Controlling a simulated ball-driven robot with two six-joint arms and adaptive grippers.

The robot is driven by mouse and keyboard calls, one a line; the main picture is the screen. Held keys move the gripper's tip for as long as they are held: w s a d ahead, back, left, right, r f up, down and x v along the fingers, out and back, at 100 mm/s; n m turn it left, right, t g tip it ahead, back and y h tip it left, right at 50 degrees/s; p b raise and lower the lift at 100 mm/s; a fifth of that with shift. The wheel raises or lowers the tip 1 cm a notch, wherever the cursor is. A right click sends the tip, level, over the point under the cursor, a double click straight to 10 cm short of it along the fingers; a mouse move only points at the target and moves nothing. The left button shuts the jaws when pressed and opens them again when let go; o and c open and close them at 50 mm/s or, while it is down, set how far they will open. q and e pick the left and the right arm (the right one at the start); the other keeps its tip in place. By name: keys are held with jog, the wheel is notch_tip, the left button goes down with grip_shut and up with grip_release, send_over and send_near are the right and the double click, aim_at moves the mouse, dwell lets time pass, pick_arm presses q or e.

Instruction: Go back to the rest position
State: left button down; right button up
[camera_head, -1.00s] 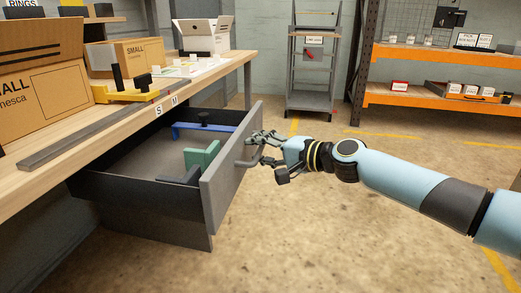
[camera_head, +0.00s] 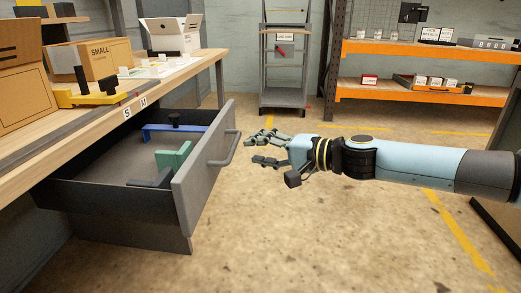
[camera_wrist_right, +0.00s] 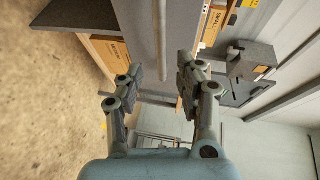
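My right gripper (camera_head: 268,149) is open and empty in the head view, to the right of the open drawer's grey front (camera_head: 205,165). It stands apart from the drawer handle (camera_head: 224,149), with a small gap between. In the right wrist view the two fingers of my right gripper (camera_wrist_right: 158,85) are spread, with nothing between them. The grey drawer front and its bar handle (camera_wrist_right: 162,35) lie beyond the fingertips there. My left gripper is not in view.
The drawer stands pulled out under the wooden workbench (camera_head: 95,125), holding a blue piece (camera_head: 170,131), a green piece (camera_head: 173,158) and a dark piece. Boxes stand on the bench. A grey cart (camera_head: 283,95) and orange shelves (camera_head: 420,95) are behind. The floor around my right arm is open.

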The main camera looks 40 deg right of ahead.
dwell(0.5)
jog(key=s+f+n+g+h+p, duration=0.1)
jog(key=s+f+g, duration=0.1)
jog(key=s+f, duration=0.5)
jog(key=s+f+g+h+p, duration=0.1)
jog(key=s+f+g+h, duration=0.15)
jog(key=f, duration=0.95)
jog(key=s+f+n+g+h+p, duration=0.1)
jog(key=s+f, duration=0.5)
jog(key=f, duration=0.3)
jog(key=s+a+f+n+g, duration=0.2)
jog(key=s+f+n+g, duration=0.1)
jog(key=s, duration=0.8)
jog(key=s+a+f+n+g, duration=0.3)
jog(key=s+f+n, duration=0.2)
jog(key=s+f, duration=0.3)
jog(key=s+a+f+n+g+h, duration=0.1)
jog(key=s+a+f+n+g, duration=0.2)
jog(key=s, duration=1.1)
notch_tip(320, 180, down, 4)
jog(key=shift+s+a+r+n, duration=0.25)
jog(key=shift+s+n, duration=0.05)
jog(key=shift+n, duration=0.2)
